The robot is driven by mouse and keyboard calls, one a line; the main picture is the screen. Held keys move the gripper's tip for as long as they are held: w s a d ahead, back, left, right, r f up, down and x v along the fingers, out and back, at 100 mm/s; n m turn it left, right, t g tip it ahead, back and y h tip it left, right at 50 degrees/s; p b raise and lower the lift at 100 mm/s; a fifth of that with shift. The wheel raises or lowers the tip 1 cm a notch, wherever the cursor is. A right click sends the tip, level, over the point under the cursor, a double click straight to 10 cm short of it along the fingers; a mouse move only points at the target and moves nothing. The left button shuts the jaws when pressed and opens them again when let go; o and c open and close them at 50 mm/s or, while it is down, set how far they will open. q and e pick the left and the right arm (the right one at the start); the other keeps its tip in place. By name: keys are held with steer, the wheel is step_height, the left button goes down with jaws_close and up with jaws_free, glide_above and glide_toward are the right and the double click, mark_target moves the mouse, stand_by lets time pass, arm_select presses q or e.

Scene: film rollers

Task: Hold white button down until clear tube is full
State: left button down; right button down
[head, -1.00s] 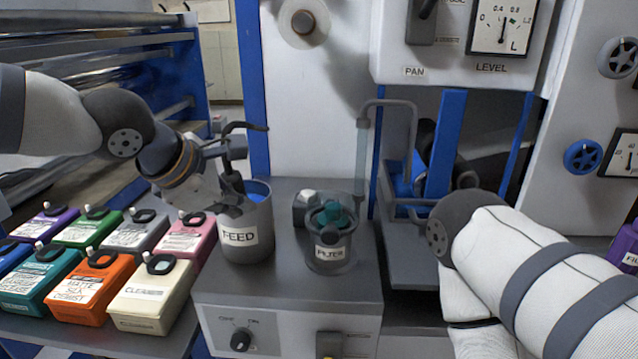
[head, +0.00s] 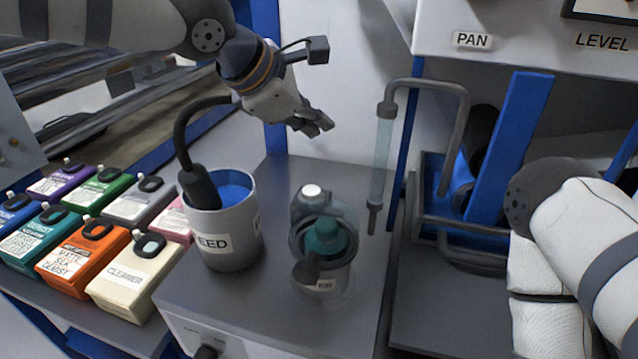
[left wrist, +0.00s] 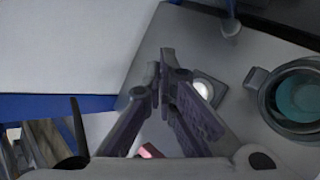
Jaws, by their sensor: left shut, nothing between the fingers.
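The white button (head: 312,191) tops a small grey housing behind the filter cup on the grey bench; it also shows in the left wrist view (left wrist: 202,90), just right of my fingertips. My left gripper (head: 322,128) is shut and empty, above and apart from the button. In the left wrist view its fingertips (left wrist: 166,62) meet. The clear tube (head: 381,160) hangs upright from a grey bent pipe, right of the button. Its fill cannot be told for sure. My right arm is at the right; its gripper is out of view.
The filter cup (head: 324,255) with a teal part stands in front of the button. The feed pot (head: 228,240) holds blue liquid and a dark hose. The pan unit (head: 462,245) is at right.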

arm_select(q)
steer(key=shift+s+a, duration=0.1)
arm_select(e)
steer(key=shift+s+a, duration=0.1)
arm_select(q)
glide_above(314, 192)
step_height(314, 192, down, 7)
steer(key=shift+f, duration=0.9)
arm_select(e)
steer(key=shift+w+r, duration=0.15)
steer(key=shift+w, duration=0.05)
stand_by(0.7)
arm_select(q)
steer(key=shift+f, duration=0.45)
arm_select(e)
steer(key=shift+w+r, duration=0.15)
steer(key=shift+w, duration=0.05)
arm_select(q)
steer(key=shift+f+p, duration=0.3)
steer(key=shift+f, duration=0.25)
arm_select(e)
steer(key=shift+w+r, duration=0.1)
stand_by(2.3)
